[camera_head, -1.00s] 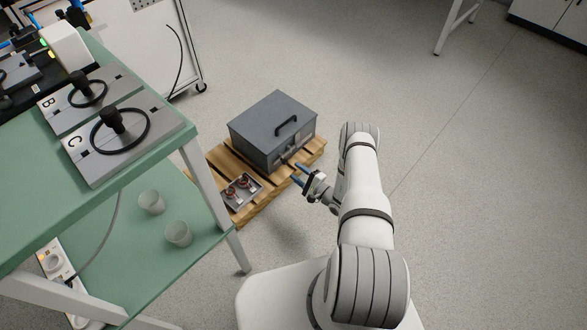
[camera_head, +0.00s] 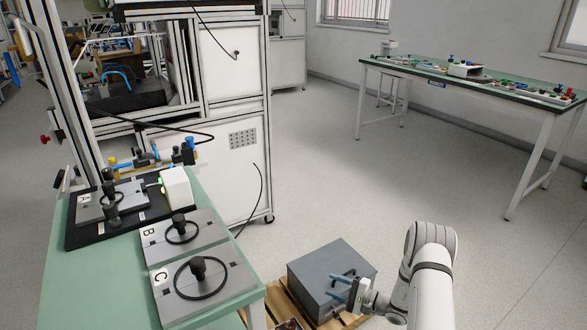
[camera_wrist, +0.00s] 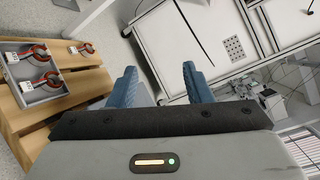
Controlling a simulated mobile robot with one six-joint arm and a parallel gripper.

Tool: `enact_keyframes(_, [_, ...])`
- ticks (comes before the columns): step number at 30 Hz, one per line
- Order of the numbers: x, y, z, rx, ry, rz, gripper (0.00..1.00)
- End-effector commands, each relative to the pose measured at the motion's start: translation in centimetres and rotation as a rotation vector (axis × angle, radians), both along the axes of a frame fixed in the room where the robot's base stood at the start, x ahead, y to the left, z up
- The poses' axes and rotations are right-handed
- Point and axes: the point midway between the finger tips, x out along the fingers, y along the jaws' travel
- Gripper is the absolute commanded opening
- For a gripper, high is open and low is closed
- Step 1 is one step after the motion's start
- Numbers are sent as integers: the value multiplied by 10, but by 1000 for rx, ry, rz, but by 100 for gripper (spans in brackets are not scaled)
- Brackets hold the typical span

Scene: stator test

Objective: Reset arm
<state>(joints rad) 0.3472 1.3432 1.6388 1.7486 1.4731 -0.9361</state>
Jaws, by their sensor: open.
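My gripper (camera_head: 333,286) is open and empty, with two blue fingers apart. In the head view its fingers overlap the front right of a grey lidded box (camera_head: 318,268) on the floor pallet. I cannot tell the gap between them. In the wrist view my gripper (camera_wrist: 159,72) has nothing between its fingertips. My white arm comes in from the lower right.
The wooden pallet (camera_wrist: 88,82) bears a grey tray (camera_wrist: 42,92) with tagged copper-coloured parts. A green table (camera_head: 100,290) with plates B and C stands left. A white cabinet (camera_head: 228,185) stands behind. Floor to the right is clear.

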Motion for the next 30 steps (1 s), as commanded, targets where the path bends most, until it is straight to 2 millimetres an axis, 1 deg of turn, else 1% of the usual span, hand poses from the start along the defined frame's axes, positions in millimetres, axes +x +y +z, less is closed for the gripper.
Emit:
enact_keyframes(1, [0,9,44,-24,0,61,45])
enact_keyframes(2, [-2,14,62,-37,6,97,45])
enact_keyframes(3, [-6,20,84,-59,14,143,45])
enact_keyframes(5, [-13,29,117,-93,25,210,45])
enact_keyframes(6, [-19,35,139,-118,31,253,45])
enact_keyframes(7, [-24,39,155,-139,36,284,45])
enact_keyframes(8, [-29,42,171,-161,42,315,45])
enact_keyframes(9, [-36,47,192,-190,48,355,45])
enact_keyframes(11, [-48,54,222,-240,57,412,45])
enact_keyframes(12, [-57,57,241,-275,62,447,45])
enact_keyframes(14, [-71,62,269,-330,70,498,45])
enact_keyframes(15, [-81,64,287,-369,74,530,45])
enact_keyframes(17, [-96,67,313,-429,80,574,45])
enact_keyframes(18, [-106,68,330,-471,82,601,45])
enact_keyframes(20, [-122,69,355,-536,85,639,45])
enact_keyframes(21, [-133,69,370,-582,87,660,45])
enact_keyframes(23, [-149,68,393,-651,86,690,45])
enact_keyframes(24, [-159,67,408,-699,86,706,45])
enact_keyframes(30, [-212,56,474,-946,69,760,45])
